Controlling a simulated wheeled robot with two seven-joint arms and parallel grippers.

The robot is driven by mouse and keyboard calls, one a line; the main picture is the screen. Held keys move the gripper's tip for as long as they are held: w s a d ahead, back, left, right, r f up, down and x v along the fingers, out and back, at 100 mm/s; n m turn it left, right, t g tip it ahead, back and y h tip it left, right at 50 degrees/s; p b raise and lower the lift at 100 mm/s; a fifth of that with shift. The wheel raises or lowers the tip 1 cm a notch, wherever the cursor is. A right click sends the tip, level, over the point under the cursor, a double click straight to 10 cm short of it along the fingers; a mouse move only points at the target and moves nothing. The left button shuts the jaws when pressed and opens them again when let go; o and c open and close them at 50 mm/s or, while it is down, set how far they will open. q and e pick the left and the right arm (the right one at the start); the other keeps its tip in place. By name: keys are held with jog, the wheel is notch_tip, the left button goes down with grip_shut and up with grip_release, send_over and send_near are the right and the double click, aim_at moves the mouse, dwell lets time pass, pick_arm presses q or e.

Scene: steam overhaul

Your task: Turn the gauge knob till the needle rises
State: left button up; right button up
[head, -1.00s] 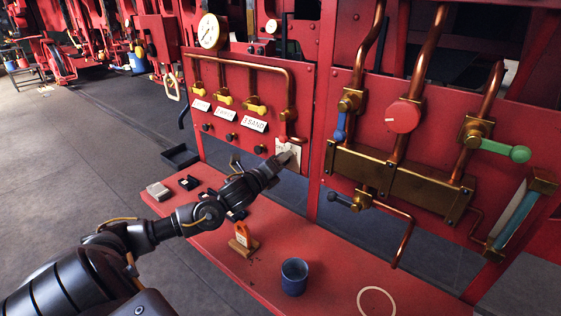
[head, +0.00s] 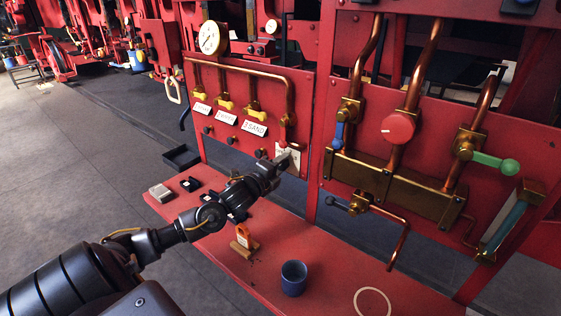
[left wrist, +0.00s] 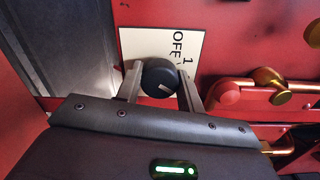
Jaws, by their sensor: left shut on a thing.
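A black round knob (left wrist: 160,77) with a white pointer line sits on a pale plate (left wrist: 135,42) marked OFF and 1, seen in the left wrist view. My left gripper (left wrist: 161,88) has one finger on each side of the knob and is shut on it. In the head view my left gripper (head: 283,162) is at the same plate (head: 296,160), low on the red panel, and hides the knob. The round white gauge (head: 210,38) with a brass rim stands above the panel's left side; its needle is too small to read surely. My right gripper is out of view.
A copper pipe (head: 289,100) with a red end runs down just above the plate. Yellow valves (head: 252,111) and labels line the panel. The red bench (head: 222,262) below holds a blue cup (head: 293,278), an orange-topped item (head: 243,241) and a pale ring (head: 374,301).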

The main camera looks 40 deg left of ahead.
pick_arm(q)
jog(key=shift+n+p, duration=0.6)
jog(key=shift+n, duration=0.4)
jog(key=o, duration=1)
